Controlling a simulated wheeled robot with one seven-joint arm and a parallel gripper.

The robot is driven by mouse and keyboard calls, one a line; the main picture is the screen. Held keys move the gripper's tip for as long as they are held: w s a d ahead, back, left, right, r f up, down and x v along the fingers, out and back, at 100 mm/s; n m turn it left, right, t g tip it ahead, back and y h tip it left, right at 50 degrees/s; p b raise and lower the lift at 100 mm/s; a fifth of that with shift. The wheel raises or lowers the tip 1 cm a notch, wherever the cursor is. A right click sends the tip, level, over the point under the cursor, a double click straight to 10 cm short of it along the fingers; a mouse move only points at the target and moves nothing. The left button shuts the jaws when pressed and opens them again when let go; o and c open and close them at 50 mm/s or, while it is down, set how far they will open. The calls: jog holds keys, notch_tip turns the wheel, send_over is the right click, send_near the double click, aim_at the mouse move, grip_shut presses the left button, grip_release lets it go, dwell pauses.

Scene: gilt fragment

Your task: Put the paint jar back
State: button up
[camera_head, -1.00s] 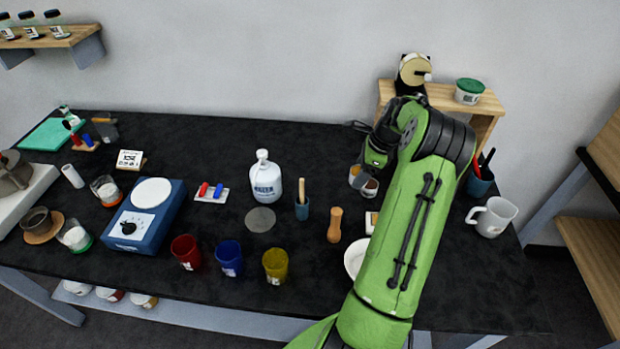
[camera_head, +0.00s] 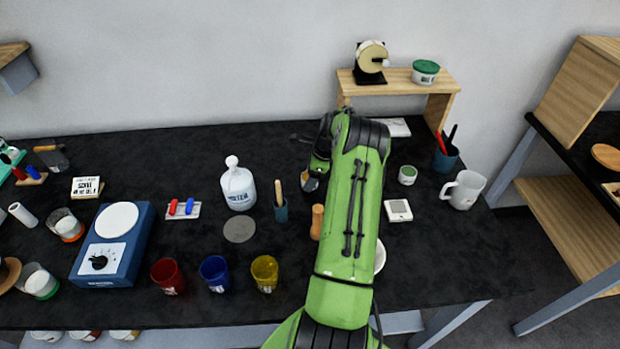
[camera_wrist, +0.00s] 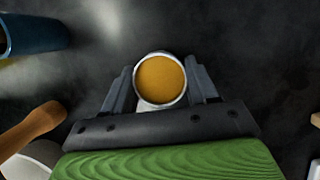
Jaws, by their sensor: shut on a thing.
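My gripper (camera_wrist: 160,92) is shut on a small round paint jar (camera_wrist: 161,80), seen from above with ochre-yellow paint inside its pale rim. In the head view the held jar (camera_head: 310,183) shows at the left side of my gripper (camera_head: 316,178), over the back middle of the bench. The head view does not show clearly how high the jar is above the bench. Another small jar with a green top (camera_head: 407,175) stands on the bench to the right of my arm.
A wooden riser (camera_head: 400,84) at the back carries a tape dispenser (camera_head: 370,62) and a green-lidded tub (camera_head: 425,72). A mug (camera_head: 463,190) stands at right.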

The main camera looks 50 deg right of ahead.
jog(key=shift+f, duration=0.2)
jog(key=shift+f, duration=0.1)
jog(key=o, duration=1.2)
jog(key=shift+c, duration=0.2)
